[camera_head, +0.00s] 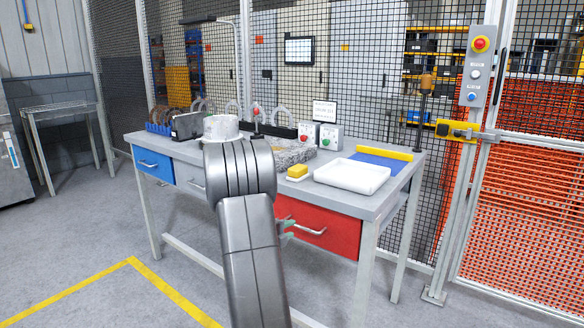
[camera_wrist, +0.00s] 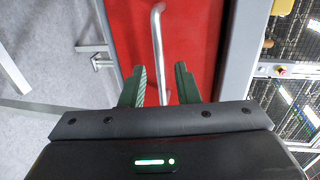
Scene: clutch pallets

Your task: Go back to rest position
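My gripper (camera_wrist: 160,76) is open in the wrist view, its two dark green fingers apart. The red drawer front (camera_wrist: 195,35) is in front of it, and its metal handle (camera_wrist: 157,35) shows between the fingers without visible contact on either. In the head view my gripper (camera_head: 286,231) is mostly hidden behind my grey arm, with only greenish fingertips showing beside the red drawer (camera_head: 340,239). The drawer looks shut in the workbench (camera_head: 392,194). Nothing shows held in the fingers.
The bench top holds a white tray (camera_head: 352,188), a blue mat (camera_head: 375,160), a yellow-topped block (camera_head: 297,171) and control boxes (camera_head: 330,137). A blue drawer (camera_head: 153,164) is at left. Mesh fencing stands behind. The floor (camera_head: 80,235) at left front is clear.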

